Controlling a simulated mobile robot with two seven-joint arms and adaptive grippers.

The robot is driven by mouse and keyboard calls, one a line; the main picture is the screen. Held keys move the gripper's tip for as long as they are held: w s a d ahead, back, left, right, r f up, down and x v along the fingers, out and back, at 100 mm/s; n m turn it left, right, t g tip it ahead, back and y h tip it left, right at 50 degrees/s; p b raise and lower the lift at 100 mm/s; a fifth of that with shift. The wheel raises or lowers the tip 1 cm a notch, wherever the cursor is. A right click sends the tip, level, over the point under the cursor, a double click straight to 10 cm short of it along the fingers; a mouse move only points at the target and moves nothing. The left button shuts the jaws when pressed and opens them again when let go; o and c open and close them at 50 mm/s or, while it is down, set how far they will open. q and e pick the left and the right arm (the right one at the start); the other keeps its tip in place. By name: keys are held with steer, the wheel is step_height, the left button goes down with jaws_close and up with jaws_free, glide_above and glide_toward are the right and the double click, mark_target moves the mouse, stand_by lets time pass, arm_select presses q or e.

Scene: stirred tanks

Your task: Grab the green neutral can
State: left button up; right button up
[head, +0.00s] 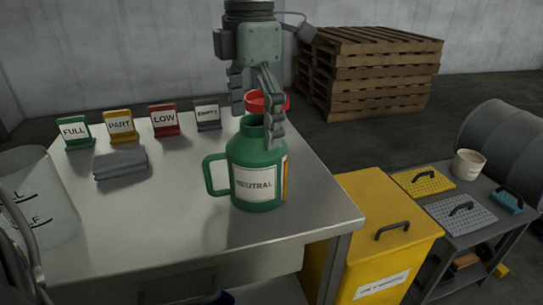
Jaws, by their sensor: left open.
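The green neutral can (254,166) stands upright on the steel table near its right end. It has a handle on its left side and a white label reading NEUTRAL. My left gripper (258,112) points down over the can, its fingers apart. The right finger comes down in front of the can's neck; the left finger is higher up, to the left. Whether either finger touches the can I cannot tell. A red round thing (268,101) shows between the fingers, behind the can's mouth. My right gripper is not in view.
Several sign cards, such as the red LOW card (165,119), stand at the table's back. A folded grey cloth (121,162) lies before them. A clear vessel (38,197) is at the left. A yellow bin (385,225) stands right of the table; pallets (368,70) are behind.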

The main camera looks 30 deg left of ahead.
mark_target(255, 163)
arm_select(q)
steer(key=f, duration=0.7)
steer(key=shift+s+d+f, duration=0.1)
steer(key=shift+s, duration=0.1)
steer(key=shift+c, duration=0.2)
steer(key=shift+w, duration=0.1)
steer(key=c, duration=1.7)
